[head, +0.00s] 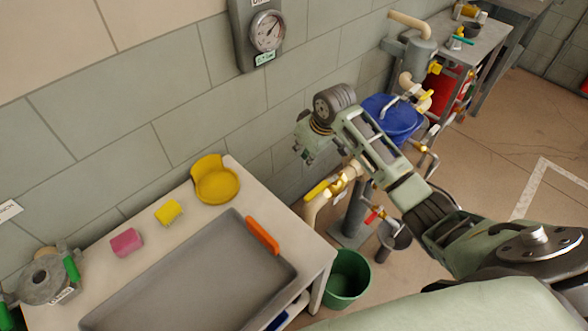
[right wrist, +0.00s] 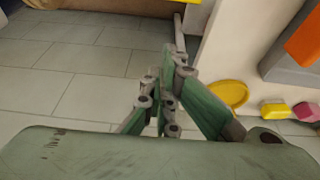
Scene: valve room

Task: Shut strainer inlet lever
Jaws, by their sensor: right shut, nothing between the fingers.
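A yellow lever (head: 318,189) sits on a cream pipe (head: 312,212) just past the right end of the bench in the head view. Other yellow levers (head: 435,68) sit on the pipework further back, and a red lever (head: 371,217) is lower down. I cannot tell for certain which is the strainer inlet lever. My right gripper (head: 303,151) is above and left of the near yellow lever, apart from it in the picture. The right wrist view shows its fingers (right wrist: 166,88) shut and empty. My left gripper is not in view.
The bench holds a grey tray (head: 180,290), orange handle (head: 262,235), yellow dish (head: 215,184), yellow block (head: 168,211), pink block (head: 127,242) and a grey valve body (head: 42,277). A green bucket (head: 346,280) stands beside it. A gauge (head: 267,32) hangs on the wall.

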